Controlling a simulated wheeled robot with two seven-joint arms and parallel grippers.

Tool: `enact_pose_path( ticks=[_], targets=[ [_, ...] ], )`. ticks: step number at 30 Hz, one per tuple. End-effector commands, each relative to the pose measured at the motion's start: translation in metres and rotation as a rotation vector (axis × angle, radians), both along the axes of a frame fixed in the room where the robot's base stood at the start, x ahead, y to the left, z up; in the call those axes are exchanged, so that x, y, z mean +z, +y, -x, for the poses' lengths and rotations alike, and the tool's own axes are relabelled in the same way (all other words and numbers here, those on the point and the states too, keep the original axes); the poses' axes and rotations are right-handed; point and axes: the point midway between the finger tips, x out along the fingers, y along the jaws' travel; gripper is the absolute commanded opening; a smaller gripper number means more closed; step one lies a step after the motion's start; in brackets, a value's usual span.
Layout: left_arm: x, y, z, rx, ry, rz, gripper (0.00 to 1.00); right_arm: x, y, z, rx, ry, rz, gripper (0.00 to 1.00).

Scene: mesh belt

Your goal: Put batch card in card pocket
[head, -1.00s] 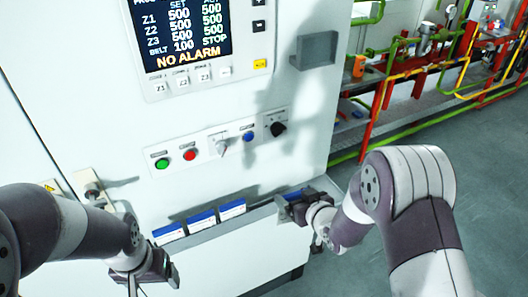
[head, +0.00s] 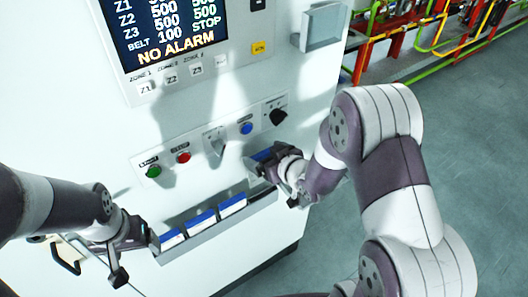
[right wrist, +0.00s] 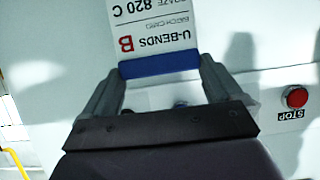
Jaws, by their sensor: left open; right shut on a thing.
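The batch card (right wrist: 155,40), white with a blue band, is held between the fingers of my right gripper (right wrist: 158,85); its print "U-BENDS B" appears upside down in the right wrist view. In the head view its blue edge (head: 262,155) shows at my right gripper (head: 264,166), below the black knob and close to the cabinet face. The likely card pocket (head: 322,25) is a grey open-topped box on the cabinet, up and right of my right gripper. It looks empty, though its inside is mostly hidden. My left gripper (head: 128,256) is open and empty at the lower left.
A grey rack (head: 250,208) on the cabinet holds three other blue-topped cards (head: 202,218). Above it are a green button (head: 153,171), a red button (head: 183,157), a blue button (head: 246,128) and a black knob (head: 278,116).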

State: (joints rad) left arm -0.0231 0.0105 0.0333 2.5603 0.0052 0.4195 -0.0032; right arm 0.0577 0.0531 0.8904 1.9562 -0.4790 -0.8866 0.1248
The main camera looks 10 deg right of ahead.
Motion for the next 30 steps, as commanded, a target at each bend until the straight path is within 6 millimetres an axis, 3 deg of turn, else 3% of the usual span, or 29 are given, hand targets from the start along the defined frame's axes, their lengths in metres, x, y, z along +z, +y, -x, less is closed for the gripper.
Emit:
enact_pose_path(
  ticks=[5,18,30],
  targets=[
    [-0.006,0.0,0.0,0.0,0.0,0.0,0.8,-0.006,-0.001,0.001,-0.001,-0.001,0.002,0.24],
    [-0.05,0.0,0.0,0.0,0.0,0.0,0.8,-0.055,-0.001,0.001,-0.002,0.0,0.001,0.24],
    [-0.051,0.0,0.0,0.0,0.0,0.0,0.8,-0.057,-0.001,0.001,-0.001,-0.001,0.002,0.24]
  ],
)
